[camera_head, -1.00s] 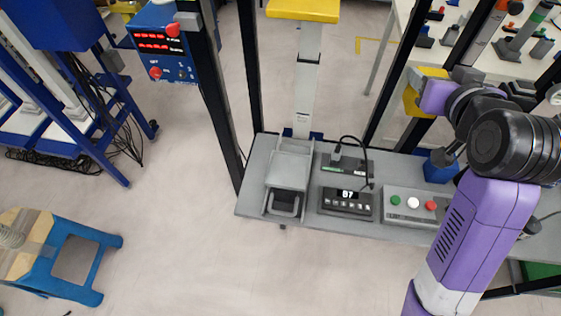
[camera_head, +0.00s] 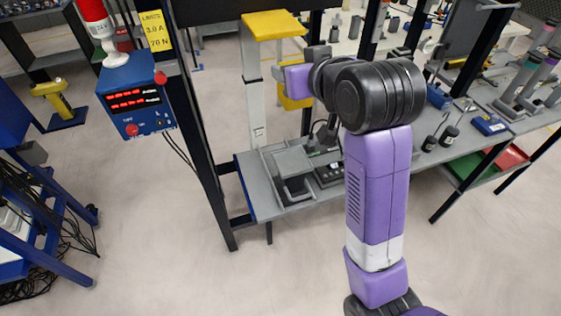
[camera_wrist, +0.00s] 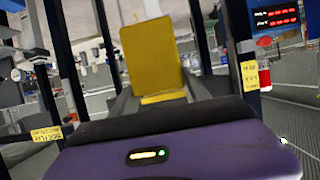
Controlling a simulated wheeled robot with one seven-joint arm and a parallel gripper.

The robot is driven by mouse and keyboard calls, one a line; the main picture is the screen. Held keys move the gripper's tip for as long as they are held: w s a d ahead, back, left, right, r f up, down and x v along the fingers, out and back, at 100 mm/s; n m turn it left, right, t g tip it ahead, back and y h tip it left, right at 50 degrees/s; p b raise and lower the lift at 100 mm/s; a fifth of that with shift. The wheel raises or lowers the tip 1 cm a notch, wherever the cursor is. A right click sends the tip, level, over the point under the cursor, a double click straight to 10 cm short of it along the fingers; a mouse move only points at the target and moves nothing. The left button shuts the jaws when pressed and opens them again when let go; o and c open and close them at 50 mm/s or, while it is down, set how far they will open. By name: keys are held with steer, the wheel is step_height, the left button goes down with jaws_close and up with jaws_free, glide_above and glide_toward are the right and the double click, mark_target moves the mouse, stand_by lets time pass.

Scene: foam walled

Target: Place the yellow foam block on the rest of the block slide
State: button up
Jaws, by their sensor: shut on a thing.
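The yellow foam block (camera_wrist: 152,58) stands between the grey fingers of my gripper (camera_wrist: 158,85) in the wrist view, and the fingers are shut on it. In the head view, part of the yellow block (camera_head: 292,101) shows below my purple gripper (camera_head: 296,80), raised above the floor and the bench. A grey slide-like fixture with a dark frame at its front, apparently the block slide (camera_head: 291,162), stands on the left end of the grey bench. My gripper is above and behind it in the picture, apart from it. My arm hides part of the bench.
A yellow-topped post (camera_head: 275,25) stands behind the bench. A dark upright (camera_head: 190,105) rises left of it, beside a blue control box (camera_head: 133,97) with red displays. A black display unit (camera_head: 328,170) sits right of the slide. The floor in front is clear.

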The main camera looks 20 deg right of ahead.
step_height(320, 180, down, 20)
steer(key=shift+d+r, duration=0.1)
steer(key=shift+r, duration=0.15)
steer(key=shift+f, duration=0.1)
steer(key=o, duration=1.4)
steer(key=shift+s+r, duration=0.1)
steer(key=shift+r, duration=0.1)
steer(key=v, duration=1.1)
steer(key=shift+s+r+b, duration=0.15)
steer(key=shift+s+b, duration=0.2)
